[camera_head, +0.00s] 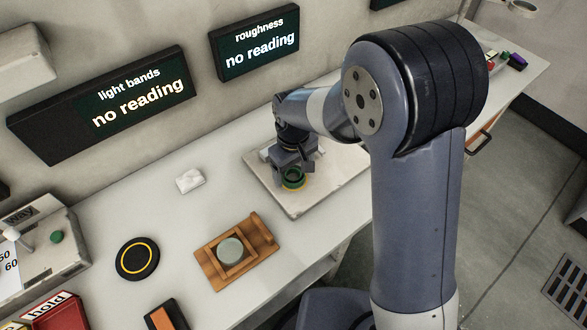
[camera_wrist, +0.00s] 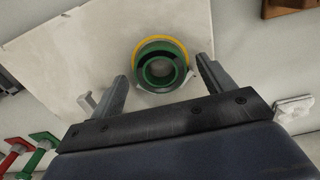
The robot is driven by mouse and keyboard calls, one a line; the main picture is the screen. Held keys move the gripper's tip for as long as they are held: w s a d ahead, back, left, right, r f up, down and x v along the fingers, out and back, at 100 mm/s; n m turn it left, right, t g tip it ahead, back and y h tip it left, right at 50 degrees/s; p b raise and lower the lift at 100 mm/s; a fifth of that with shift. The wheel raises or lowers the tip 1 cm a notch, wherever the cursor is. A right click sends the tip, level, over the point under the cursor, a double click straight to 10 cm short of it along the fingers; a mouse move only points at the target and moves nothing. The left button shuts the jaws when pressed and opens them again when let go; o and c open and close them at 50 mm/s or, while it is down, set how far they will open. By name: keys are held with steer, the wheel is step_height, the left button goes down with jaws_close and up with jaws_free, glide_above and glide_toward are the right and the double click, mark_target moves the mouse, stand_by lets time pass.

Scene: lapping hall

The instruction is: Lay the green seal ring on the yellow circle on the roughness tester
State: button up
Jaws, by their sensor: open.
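The green seal ring (camera_head: 293,177) lies on the pale plate of the roughness tester (camera_head: 336,182). In the wrist view the ring (camera_wrist: 146,74) covers most of the yellow circle (camera_wrist: 160,39), whose arc shows along the ring's upper edge. The ring looks slightly off-centre on the circle. My gripper (camera_wrist: 162,76) is open, with one finger on each side of the ring and a visible gap to each. In the head view my gripper (camera_head: 294,166) is low over the plate, partly hiding the ring's far side.
The roughness display (camera_head: 260,45) and light bands display (camera_head: 110,100) both read "no reading". A wooden holder with a grey disc (camera_head: 231,250), a black disc with a yellow ring (camera_head: 122,262), a white lump (camera_head: 190,180) and a red "hold" tray (camera_head: 62,318) stand left of the tester.

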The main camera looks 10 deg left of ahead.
step_height(320, 180, up, 12)
steer(key=shift+f, duration=0.25)
